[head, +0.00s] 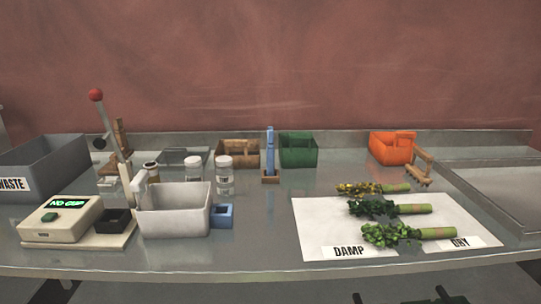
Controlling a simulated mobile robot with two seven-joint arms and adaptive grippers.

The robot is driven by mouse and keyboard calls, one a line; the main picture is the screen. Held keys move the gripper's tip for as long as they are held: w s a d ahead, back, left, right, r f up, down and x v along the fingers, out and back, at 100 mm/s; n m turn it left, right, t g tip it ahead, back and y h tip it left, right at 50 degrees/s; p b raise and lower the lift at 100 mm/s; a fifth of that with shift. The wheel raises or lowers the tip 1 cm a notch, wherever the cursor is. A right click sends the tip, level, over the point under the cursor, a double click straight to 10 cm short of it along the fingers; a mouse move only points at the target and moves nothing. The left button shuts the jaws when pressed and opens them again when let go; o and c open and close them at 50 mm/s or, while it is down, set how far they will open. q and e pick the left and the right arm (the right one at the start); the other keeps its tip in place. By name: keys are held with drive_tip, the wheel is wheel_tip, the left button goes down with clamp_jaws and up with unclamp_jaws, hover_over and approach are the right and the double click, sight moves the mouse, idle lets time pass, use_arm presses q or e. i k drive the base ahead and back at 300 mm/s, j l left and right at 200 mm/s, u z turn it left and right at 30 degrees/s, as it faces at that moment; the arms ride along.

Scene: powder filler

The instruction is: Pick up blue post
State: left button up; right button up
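The blue post (270,148) stands upright on a small brown base (270,178) near the middle of the metal table. It is slim and tall, between the brown bin and the green bin. Nothing is holding it. A small blue block with a dark recess (222,215) sits lower on the table, right against the grey-white bin. I cannot make out either of my grippers in the head view.
A brown bin (238,153), green bin (299,150) and orange bin (391,147) stand at the back. White-capped jars (224,177) and a grey-white bin (174,211) are left of the post. Leafy bundles (395,235) lie on a white mat (315,218) at right.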

sight(269, 147)
drive_tip(key=i+l+u, duration=0.1)
drive_tip(key=u, duration=0.35)
drive_tip(key=i+l+u, duration=0.2)
drive_tip(key=u, duration=0.25)
drive_tip(key=i, duration=0.1)
